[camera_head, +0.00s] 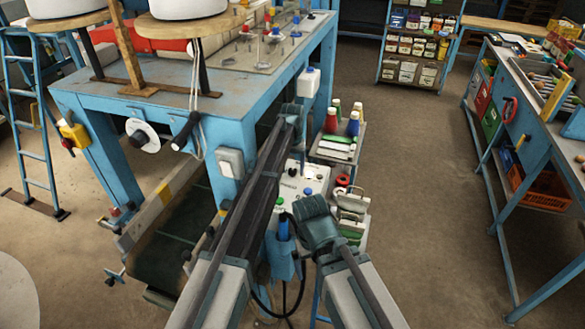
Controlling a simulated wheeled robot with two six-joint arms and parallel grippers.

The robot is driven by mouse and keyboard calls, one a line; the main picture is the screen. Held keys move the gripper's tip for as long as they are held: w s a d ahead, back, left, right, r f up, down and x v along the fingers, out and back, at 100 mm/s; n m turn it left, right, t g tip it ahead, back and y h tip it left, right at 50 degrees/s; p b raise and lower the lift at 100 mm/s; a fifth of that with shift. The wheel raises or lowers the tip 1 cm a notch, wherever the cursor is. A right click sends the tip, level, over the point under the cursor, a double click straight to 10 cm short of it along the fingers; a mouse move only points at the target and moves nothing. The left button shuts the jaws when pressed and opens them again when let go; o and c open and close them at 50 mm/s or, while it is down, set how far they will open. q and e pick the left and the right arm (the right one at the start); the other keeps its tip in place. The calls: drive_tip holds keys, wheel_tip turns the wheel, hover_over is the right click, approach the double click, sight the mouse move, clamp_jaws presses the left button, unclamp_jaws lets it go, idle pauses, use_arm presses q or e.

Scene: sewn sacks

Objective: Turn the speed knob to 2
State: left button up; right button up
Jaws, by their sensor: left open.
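A white control panel (315,184) stands below the right end of the blue machine table. It carries a small dark knob (292,171), a green button (280,200) and a blue button (308,191). The labels and the knob's setting are too small to read. My left arm reaches up from the bottom, with my left gripper (291,113) at its far end, open and empty, above and apart from the panel. The arm covers the panel's left side.
The blue machine table (160,110) fills the left. A cart (336,150) with coloured thread cones stands just right of the panel. A blue holder (283,250) with a black cable hangs below it. A workbench (530,110) stands at right; the floor between is clear.

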sight(293, 170)
use_arm(q)
drive_tip(key=shift+r, duration=0.15)
wheel_tip(293, 170, up, 14)
drive_tip(key=p, duration=1.3)
drive_tip(key=shift+f+p, duration=0.25)
drive_tip(key=shift+p, duration=0.15)
drive_tip(key=shift+f, duration=0.15)
wheel_tip(293, 170, down, 13)
drive_tip(key=b, duration=1.3)
drive_tip(key=shift+f+b, duration=0.35)
drive_tip(key=shift+b, duration=0.2)
drive_tip(key=m, duration=0.3)
drive_tip(key=shift+r, duration=0.15)
drive_tip(key=m, duration=0.5)
idle(0.9)
